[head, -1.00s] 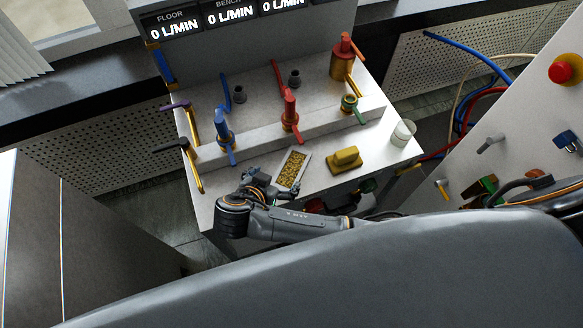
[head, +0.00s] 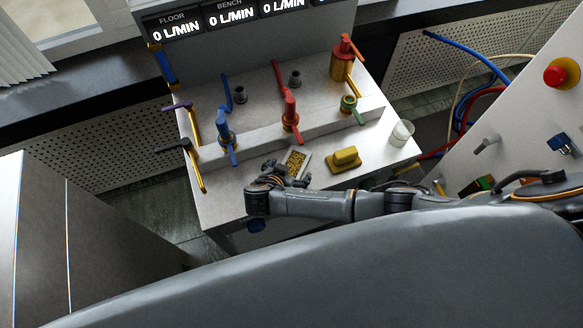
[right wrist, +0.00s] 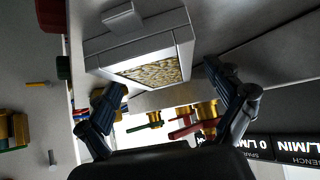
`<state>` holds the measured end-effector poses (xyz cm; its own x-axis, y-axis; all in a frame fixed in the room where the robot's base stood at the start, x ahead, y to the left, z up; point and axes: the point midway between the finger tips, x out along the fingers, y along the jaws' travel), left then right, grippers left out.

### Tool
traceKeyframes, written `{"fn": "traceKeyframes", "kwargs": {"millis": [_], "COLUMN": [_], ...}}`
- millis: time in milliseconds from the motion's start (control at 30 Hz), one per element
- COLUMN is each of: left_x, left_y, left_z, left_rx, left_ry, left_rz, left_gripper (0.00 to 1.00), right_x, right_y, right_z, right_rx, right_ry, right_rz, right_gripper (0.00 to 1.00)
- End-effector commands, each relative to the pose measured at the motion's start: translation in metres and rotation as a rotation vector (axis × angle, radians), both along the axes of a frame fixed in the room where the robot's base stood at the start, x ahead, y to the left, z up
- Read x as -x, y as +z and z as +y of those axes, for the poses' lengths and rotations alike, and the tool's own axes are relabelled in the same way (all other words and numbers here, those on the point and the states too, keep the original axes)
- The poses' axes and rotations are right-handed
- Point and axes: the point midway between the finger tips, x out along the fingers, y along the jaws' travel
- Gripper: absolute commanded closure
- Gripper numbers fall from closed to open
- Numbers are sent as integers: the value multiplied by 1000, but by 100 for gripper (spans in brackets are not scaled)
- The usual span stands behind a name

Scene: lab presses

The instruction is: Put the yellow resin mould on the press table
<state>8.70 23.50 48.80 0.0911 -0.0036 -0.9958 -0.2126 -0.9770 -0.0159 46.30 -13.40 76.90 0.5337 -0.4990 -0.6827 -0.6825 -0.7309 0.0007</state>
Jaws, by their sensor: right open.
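The yellow resin mould (head: 343,161), a flat yellow base with a raised block on top, sits on the front right of the white bench in the head view. I cannot make it out surely in the right wrist view. My right gripper (head: 281,170) is open at the near end of a pale tray of gold grains (head: 306,163), left of the mould and apart from it. In the right wrist view the spread fingers (right wrist: 165,85) are empty, with the tray (right wrist: 93,63) between and beyond them. My left gripper is out of view. I cannot surely identify the press table.
Blue (head: 224,128), red (head: 290,110) and green (head: 348,103) valves stand on a raised ledge behind. A white cup (head: 401,134) is at the bench's right corner. A panel with a red button (head: 555,75) stands at right. Bare bench lies left of my gripper.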

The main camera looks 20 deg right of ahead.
Motion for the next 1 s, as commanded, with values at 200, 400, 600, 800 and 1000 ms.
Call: {"fn": "traceKeyframes", "kwargs": {"millis": [200,400,600,800,1000], "left_x": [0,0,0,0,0], "left_y": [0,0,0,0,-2], "left_z": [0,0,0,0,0], "left_rx": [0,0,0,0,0], "left_ry": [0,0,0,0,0], "left_rz": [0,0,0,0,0], "left_gripper": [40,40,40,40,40], "right_x": [0,0,-1,-1,-1], "right_y": [0,0,1,2,9], "right_z": [0,0,0,0,1], "right_rx": [0,0,1,2,-1], "right_ry": [0,0,0,-1,1], "right_rz": [0,0,-3,-3,-4], "right_gripper": [22,63,95,95,95]}}
